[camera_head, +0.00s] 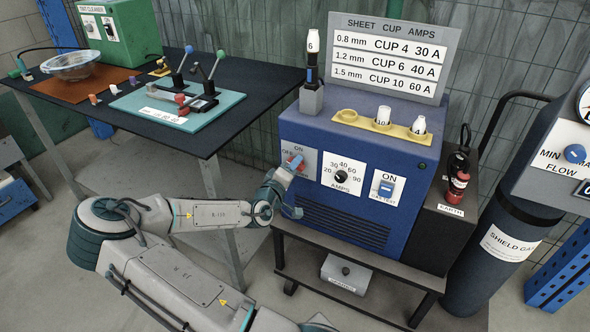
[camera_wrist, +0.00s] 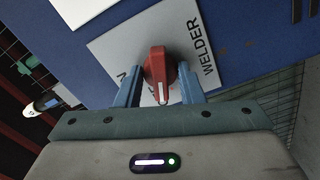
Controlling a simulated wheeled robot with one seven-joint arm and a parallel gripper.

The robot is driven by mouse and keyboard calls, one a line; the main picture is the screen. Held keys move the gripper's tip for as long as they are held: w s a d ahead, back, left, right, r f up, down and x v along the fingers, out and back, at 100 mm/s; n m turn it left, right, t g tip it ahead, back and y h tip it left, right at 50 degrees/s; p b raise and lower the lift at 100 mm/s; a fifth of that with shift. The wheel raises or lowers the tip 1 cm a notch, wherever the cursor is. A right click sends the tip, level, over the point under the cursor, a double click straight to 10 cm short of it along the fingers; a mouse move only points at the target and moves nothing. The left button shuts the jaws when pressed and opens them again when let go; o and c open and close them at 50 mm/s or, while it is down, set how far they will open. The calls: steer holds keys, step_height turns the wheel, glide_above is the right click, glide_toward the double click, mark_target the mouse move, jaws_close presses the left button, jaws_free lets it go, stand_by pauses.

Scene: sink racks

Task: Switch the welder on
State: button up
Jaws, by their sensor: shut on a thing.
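The blue welder (camera_head: 345,215) stands on a dark cart. Its white switch plate (camera_head: 306,158) is at the front upper left and reads OFF at left and ON at top. My gripper (camera_head: 294,165) is at this plate. In the wrist view my gripper (camera_wrist: 161,88) has its two blue fingers on either side of the red rotary knob (camera_wrist: 158,72) and is shut on it. The knob's white line runs toward my palm. The plate (camera_wrist: 120,42) shows WELDER at right; the other lettering is partly hidden by the knob and fingers.
An AMPS dial (camera_head: 341,176) and another ON switch (camera_head: 387,187) sit right of the plate. Cups stand in a yellow holder (camera_head: 350,116) on top. A dark table (camera_head: 180,130) with a teal mat is at left. A gas cylinder (camera_head: 490,260) stands at right.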

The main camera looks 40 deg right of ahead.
steer(key=shift+m+b, duration=1.7)
steer(key=shift+m, duration=1.3)
steer(key=o, duration=0.7)
steer(key=shift+a, duration=0.1)
steer(key=shift+p+v, duration=0.6)
steer(key=shift+v, duration=1.85)
